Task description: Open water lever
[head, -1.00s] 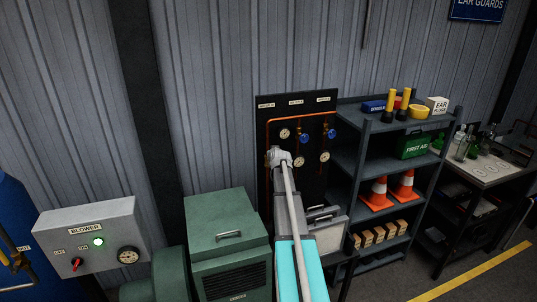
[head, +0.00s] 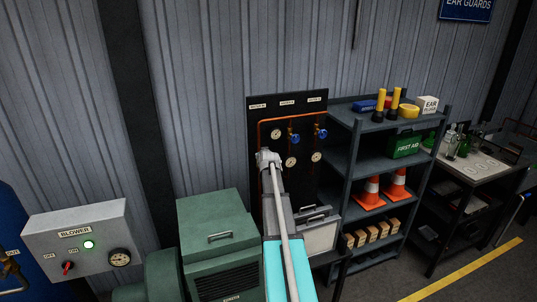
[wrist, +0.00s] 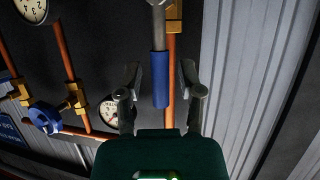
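The lever shows in the wrist view as a bar with a blue grip (wrist: 160,80) and a grey metal upper part, beside a copper pipe (wrist: 171,85) with a brass fitting. My gripper (wrist: 161,80) is open. Its two fingers stand on either side of the blue grip, with a gap visible on each side. In the head view my gripper (head: 268,157) is at the left part of the black pipe panel (head: 257,112), and my arm hides the lever there. The panel labels are too small to read surely.
The panel also carries blue handwheels (head: 320,134) and several gauges (head: 316,156); one blue handwheel (wrist: 44,117) shows at left in the wrist view. A green machine (head: 217,235) and blower box (head: 80,245) stand left, a shelf (head: 352,180) right.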

